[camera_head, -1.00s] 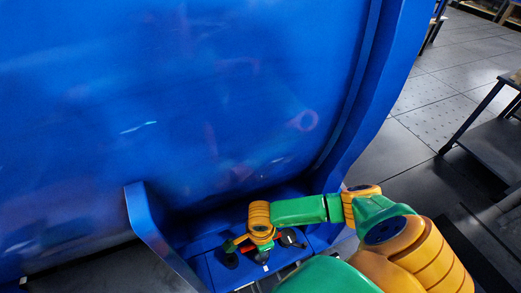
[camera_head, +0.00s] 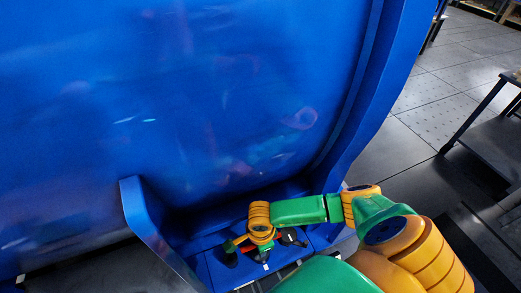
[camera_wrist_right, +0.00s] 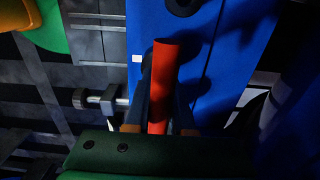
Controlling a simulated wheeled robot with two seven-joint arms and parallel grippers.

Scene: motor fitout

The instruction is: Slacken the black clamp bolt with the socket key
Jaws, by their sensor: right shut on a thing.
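My right gripper (camera_wrist_right: 158,122) is shut on the red handle of the socket key (camera_wrist_right: 161,75), which stands between its fingers in the right wrist view. In the head view the right gripper is small and low, at the foot of the big blue housing, mostly hidden under my yellow wrist. The key's working end is hidden. A black round part (camera_wrist_right: 183,4) shows on the blue plate at the top of the wrist view. A dark round part (camera_head: 230,258) also shows on the blue base in the head view. I cannot tell whether either is the clamp bolt. My left gripper is out of view.
The blue housing (camera_head: 180,100) fills most of the head view. A blue upright bracket (camera_head: 148,222) stands left of the gripper. A grey metal bolt (camera_wrist_right: 80,98) lies left of the key. Tiled floor (camera_head: 405,150) and a dark table (camera_head: 490,140) are at the right.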

